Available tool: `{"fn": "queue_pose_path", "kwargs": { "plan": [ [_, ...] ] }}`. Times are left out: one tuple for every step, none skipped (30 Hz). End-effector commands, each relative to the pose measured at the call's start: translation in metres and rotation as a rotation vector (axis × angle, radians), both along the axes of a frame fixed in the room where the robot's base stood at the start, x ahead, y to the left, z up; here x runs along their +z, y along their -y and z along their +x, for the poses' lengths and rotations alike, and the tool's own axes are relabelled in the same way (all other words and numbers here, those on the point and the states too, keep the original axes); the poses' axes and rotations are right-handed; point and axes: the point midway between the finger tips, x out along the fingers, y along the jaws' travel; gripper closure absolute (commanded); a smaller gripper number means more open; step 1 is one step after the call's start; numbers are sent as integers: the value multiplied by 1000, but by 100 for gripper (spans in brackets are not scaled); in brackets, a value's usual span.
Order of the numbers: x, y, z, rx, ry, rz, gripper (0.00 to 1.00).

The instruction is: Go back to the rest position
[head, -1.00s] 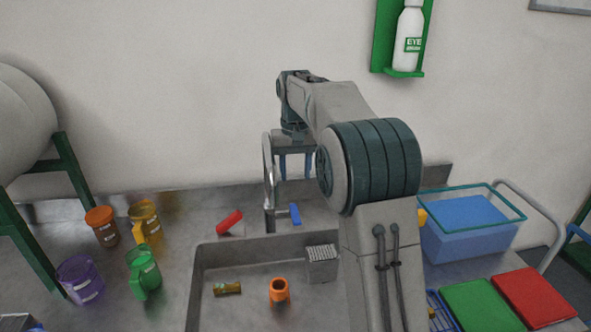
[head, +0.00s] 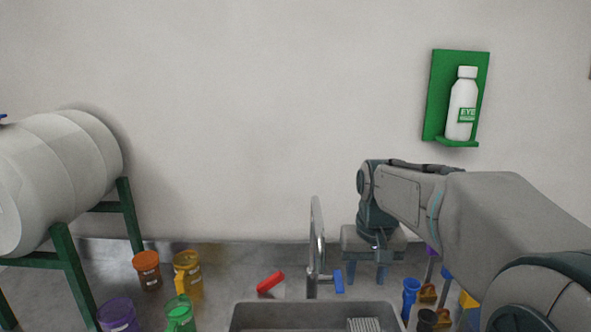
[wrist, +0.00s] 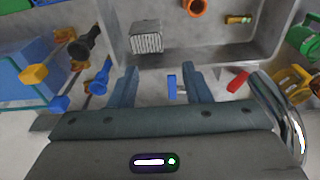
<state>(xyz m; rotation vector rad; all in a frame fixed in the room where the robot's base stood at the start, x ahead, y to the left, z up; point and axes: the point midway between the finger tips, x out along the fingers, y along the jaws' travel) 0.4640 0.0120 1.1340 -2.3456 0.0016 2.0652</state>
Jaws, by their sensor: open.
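My gripper (head: 368,271) hangs at the end of my arm to the right of the tap, its fingers pointing down. In the wrist view my gripper (wrist: 158,82) has its two fingers wide apart with nothing held between them. A blue tap handle (head: 339,281) shows beside the fingers in the head view. The blue handle also shows between the fingers in the wrist view (wrist: 172,86), apart from them and farther off. My arm covers much of the right side of the head view.
The tap (head: 316,245) rises behind the sink (head: 270,312), close left of my gripper. A red handle (head: 270,282) lies left of it. Orange (head: 147,269), yellow, purple and green containers stand at left. A tank (head: 60,175) is far left; an eye-wash bottle (head: 462,105) hangs on the wall.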

Motion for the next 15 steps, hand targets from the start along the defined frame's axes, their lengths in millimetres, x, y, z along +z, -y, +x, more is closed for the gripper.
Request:
{"fn": "queue_pose_path", "kwargs": {
  "plan": [
    [-2,1,-16,0,13,0,56],
    [-4,2,-24,1,18,0,56],
    [-7,3,-35,2,27,-1,56],
    [-9,4,-44,2,32,-1,56],
    [-11,5,-52,2,40,-2,56],
    [-15,5,-63,3,48,-2,56],
    [-18,6,-72,3,54,-2,56],
    [-21,7,-80,4,60,-3,56],
    [-26,7,-91,4,69,-3,56],
    [-30,8,-99,5,75,-5,56],
    [-33,8,-107,6,81,-5,56],
    [-39,9,-117,5,90,-6,56],
    [-43,9,-125,6,95,-6,56],
    [-47,10,-132,6,101,-7,56],
    [-52,10,-140,7,107,-8,56]
  ]
}}
